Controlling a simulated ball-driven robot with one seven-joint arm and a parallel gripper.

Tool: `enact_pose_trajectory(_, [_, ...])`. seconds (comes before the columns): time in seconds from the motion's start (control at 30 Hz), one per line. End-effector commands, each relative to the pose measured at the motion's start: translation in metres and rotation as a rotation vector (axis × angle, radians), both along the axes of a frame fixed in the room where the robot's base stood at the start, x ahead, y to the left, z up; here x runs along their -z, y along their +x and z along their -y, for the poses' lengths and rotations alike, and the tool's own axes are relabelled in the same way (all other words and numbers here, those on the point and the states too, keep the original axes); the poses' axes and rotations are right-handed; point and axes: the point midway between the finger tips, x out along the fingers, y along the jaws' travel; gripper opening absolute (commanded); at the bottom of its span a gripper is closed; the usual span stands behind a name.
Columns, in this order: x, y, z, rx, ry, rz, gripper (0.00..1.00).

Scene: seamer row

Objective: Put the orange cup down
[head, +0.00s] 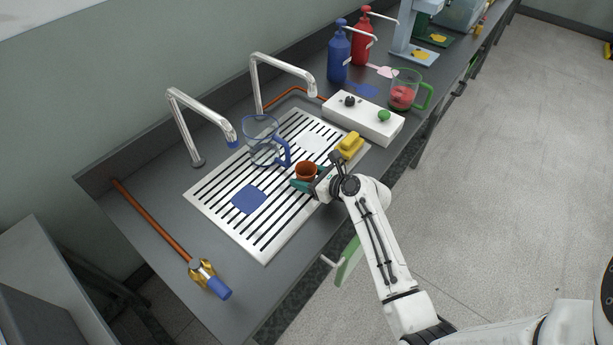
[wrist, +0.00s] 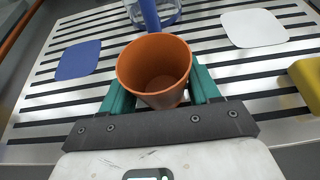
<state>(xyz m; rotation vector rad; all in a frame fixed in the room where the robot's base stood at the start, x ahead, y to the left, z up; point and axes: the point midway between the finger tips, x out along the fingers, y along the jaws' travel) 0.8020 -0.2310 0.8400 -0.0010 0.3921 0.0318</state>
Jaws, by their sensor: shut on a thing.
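The orange cup (head: 306,171) is upright between the teal fingers of my gripper (head: 303,180), over the slotted metal drain grate (head: 215,198). In the wrist view the cup (wrist: 154,66) sits between both fingers of my gripper (wrist: 158,100), and its inside looks empty. The fingers press on its sides. The grate (wrist: 120,28) lies below the cup; I cannot tell whether the cup's base touches it.
A clear jug with a blue handle (head: 264,150) stands on the grate just behind the cup. A yellow block (head: 350,143) is close on the right. A blue square (head: 248,200) and a white square (head: 312,142) mark the grate. Two taps (head: 200,110) rise behind.

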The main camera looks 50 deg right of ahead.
Motion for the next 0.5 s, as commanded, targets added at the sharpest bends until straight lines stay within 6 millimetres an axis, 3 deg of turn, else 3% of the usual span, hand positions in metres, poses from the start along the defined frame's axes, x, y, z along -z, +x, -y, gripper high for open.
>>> enact_pose_trajectory(0.07, [0.003,0.0,-0.0002,0.0,0.0,-0.001,0.27])
enact_pose_trajectory(0.1, [0.003,0.0001,-0.0001,0.0,0.0,0.0,0.63])
enact_pose_trajectory(0.33, [0.0026,0.0,0.0,0.0,0.0,0.0,0.85])
enact_pose_trajectory(0.5, [0.0026,-0.0001,-0.0001,0.0,0.001,0.0,0.87])
